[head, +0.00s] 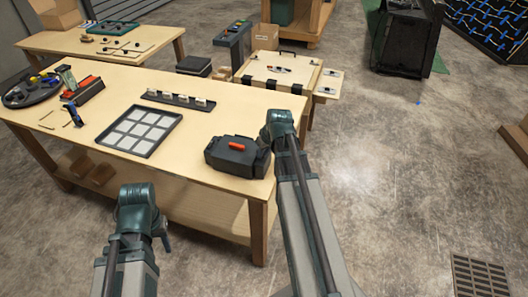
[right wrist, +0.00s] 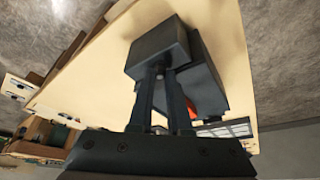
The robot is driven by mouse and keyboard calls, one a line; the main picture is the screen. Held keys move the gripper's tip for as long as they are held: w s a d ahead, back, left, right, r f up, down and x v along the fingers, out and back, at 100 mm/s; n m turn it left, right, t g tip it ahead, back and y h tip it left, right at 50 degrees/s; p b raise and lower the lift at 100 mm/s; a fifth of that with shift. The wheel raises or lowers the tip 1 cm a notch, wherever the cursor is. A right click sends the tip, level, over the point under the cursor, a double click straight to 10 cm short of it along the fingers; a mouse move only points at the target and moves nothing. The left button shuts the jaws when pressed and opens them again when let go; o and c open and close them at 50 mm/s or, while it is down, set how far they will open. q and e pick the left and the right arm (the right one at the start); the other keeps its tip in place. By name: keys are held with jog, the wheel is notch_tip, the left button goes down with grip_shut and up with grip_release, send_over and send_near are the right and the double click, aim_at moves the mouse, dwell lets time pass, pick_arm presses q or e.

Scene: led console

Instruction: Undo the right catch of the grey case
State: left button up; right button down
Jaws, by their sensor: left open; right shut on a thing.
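The grey case (head: 228,154) stands near the right end of the long wooden table, its lid down. It has an orange handle (head: 236,146) on top; a bit of orange (right wrist: 192,110) shows behind my fingers in the right wrist view. My right gripper (right wrist: 160,76) is at the case's right end, its two fingers closed against a dark block (right wrist: 158,48) there. The right catch itself is hard to make out between the fingertips. In the head view my right arm hides the jaws. My left gripper (head: 165,238) hangs open and empty before the table, partly hidden by its wrist.
On the table (head: 202,205) are a gridded tray (head: 139,131), a dark strip with pale pieces (head: 178,100), a red-and-black device (head: 84,94) and a round dark tray (head: 33,91). A wooden box (head: 283,72) stands behind. The floor to the right is mostly clear.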

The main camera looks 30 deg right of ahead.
jog(key=m, duration=0.2)
jog(key=m+h, duration=0.2)
jog(key=m, duration=0.1)
jog(key=shift+a+m+g, duration=0.3)
jog(key=shift+w+a+m+g+h, duration=0.1)
jog(key=shift+m+g+h, duration=0.25)
jog(key=shift+m, duration=0.75)
jog(key=shift+w+a+m+g+h, duration=0.1)
jog(key=shift+m+g+h, duration=0.2)
jog(key=shift+m, duration=0.8)
jog(key=c, duration=0.9)
grip_release()
jog(key=shift+o, duration=0.2)
jog(key=shift+r, duration=0.15)
jog(key=p+v, duration=1.2)
jog(key=v, duration=0.1)
jog(key=shift+s+a+r+p, duration=0.15)
jog(key=shift+s+r+p, duration=0.05)
jog(key=shift+p, duration=0.15)
